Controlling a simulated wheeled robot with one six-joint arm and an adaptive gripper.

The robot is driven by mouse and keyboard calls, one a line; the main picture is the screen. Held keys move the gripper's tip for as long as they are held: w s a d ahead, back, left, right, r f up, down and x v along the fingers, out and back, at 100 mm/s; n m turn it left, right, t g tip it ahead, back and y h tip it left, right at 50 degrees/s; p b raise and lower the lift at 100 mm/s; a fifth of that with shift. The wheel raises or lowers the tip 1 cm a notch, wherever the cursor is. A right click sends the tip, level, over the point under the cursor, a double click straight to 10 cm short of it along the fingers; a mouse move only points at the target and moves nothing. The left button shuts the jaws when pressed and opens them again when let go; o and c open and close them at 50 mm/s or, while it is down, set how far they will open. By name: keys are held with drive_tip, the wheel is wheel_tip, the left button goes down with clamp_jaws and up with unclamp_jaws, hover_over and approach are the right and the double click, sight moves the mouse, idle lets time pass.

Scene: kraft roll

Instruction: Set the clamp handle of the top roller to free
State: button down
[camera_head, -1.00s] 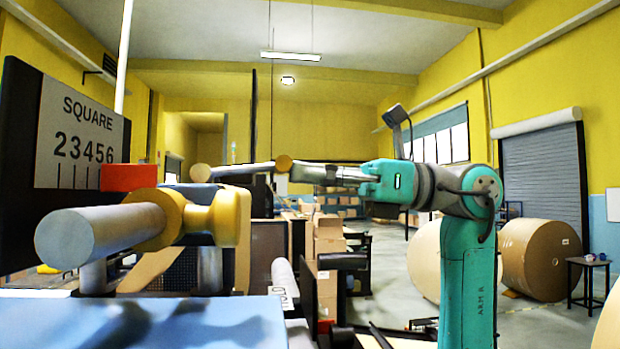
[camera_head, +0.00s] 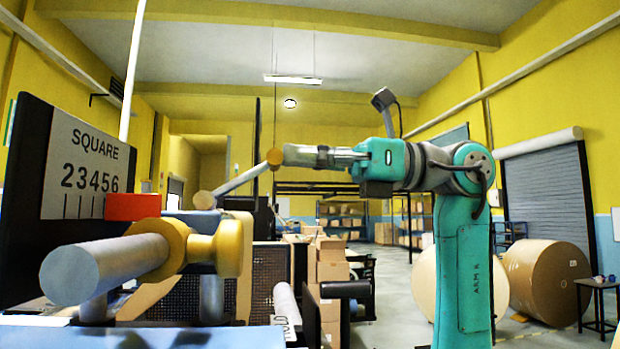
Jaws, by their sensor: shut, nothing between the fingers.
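A thick grey roller (camera_head: 105,268) with a yellow collar (camera_head: 172,245) lies in the left foreground. Part of a label reading "HOLD" (camera_head: 286,326) shows low in the middle.
A dark panel with a "SQUARE 23456" scale (camera_head: 90,170) and a red block (camera_head: 132,207) stand at left. Cartons (camera_head: 330,262) are stacked behind. Large kraft rolls (camera_head: 545,282) and a small table (camera_head: 598,290) stand at right. Open floor shows between.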

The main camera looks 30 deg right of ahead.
drive_tip(key=shift+g+h, duration=0.3)
drive_tip(key=shift+h, duration=0.4)
drive_tip(key=r, duration=0.1)
drive_tip(key=a+r, duration=0.2)
drive_tip(key=shift+w+a+r, duration=0.25)
drive_tip(key=shift+w+r, duration=0.05)
drive_tip(key=shift+w, duration=0.05)
drive_tip(key=shift+w+a+r, duration=0.15)
drive_tip(key=shift+a+r, duration=0.15)
drive_tip(key=shift+a, duration=0.05)
